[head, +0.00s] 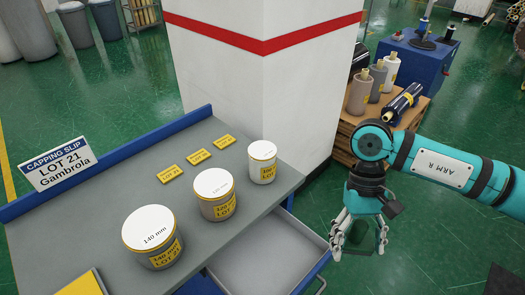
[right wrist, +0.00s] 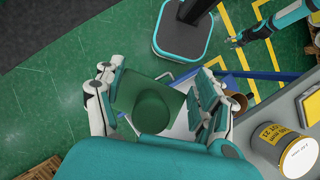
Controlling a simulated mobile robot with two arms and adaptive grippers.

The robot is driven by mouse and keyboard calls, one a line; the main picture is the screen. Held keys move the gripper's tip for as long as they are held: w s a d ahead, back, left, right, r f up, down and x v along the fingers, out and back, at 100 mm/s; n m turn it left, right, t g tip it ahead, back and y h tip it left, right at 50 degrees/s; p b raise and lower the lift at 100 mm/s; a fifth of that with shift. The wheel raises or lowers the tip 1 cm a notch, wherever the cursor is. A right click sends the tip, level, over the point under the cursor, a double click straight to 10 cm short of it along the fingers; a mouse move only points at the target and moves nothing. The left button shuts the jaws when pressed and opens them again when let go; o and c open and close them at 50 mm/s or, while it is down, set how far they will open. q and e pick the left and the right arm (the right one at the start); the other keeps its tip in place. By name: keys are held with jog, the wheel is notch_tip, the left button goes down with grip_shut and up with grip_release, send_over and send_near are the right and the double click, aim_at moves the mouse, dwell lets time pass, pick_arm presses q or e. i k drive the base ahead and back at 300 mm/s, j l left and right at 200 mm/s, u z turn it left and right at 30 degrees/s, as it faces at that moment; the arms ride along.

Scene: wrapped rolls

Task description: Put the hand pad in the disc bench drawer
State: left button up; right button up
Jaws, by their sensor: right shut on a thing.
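My right gripper (head: 360,240) is shut on the dark green hand pad (right wrist: 130,88), which shows between the fingers in the right wrist view. In the head view the pad is mostly hidden by the fingers. The disc bench (head: 205,150) has a grey top and blue edges. Its drawer (head: 262,262) is pulled out, and the grey floor that shows is bare. The gripper is to the right of the open drawer in the head view. My left gripper (right wrist: 234,42) is small at the upper right of the right wrist view; its jaws are unclear.
Three labelled canisters, the largest (head: 152,240) in front, stand on the bench with yellow tags (head: 198,156) and a capping slip sign (head: 60,165). A white pillar (head: 265,90) rises behind. A wooden pallet (head: 345,125) with wrapped rolls (head: 392,70) stands behind the right arm.

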aim_at(274, 268)
jog(key=i+l+u, duration=0.1)
jog(key=i+u, duration=0.35)
jog(key=i+l+u, duration=0.4)
jog(key=i, duration=0.2)
jog(key=j, duration=0.1)
